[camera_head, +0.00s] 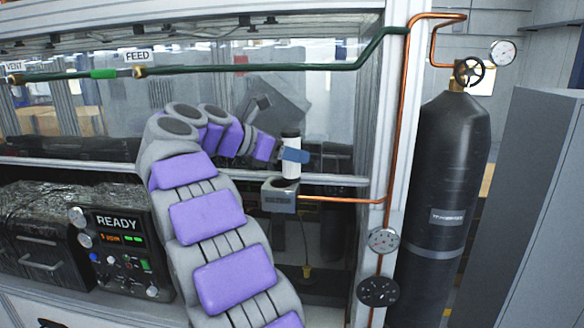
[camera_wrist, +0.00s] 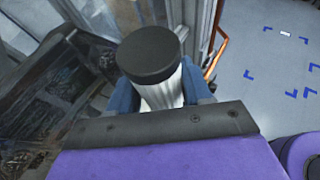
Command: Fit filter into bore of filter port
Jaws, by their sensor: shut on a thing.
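The filter (camera_head: 291,168) is a white upright cylinder with a dark cap. My gripper (camera_head: 293,155) is shut on it around its upper part, with blue fingers on the sides. In the wrist view the filter (camera_wrist: 152,58) shows its black round cap and white pleated body between the blue fingers of my gripper (camera_wrist: 165,98). The filter port (camera_head: 279,197) is a grey block directly below the filter in the head view. The filter's lower end meets the top of the port in the picture; whether it is inside the bore I cannot tell. The bore is hidden.
A copper pipe (camera_head: 340,200) runs right from the port to a frame post with gauges (camera_head: 383,240). A black gas cylinder (camera_head: 440,190) stands at right. A control box reading READY (camera_head: 118,250) is at left. A green pipe (camera_head: 250,67) crosses above my arm.

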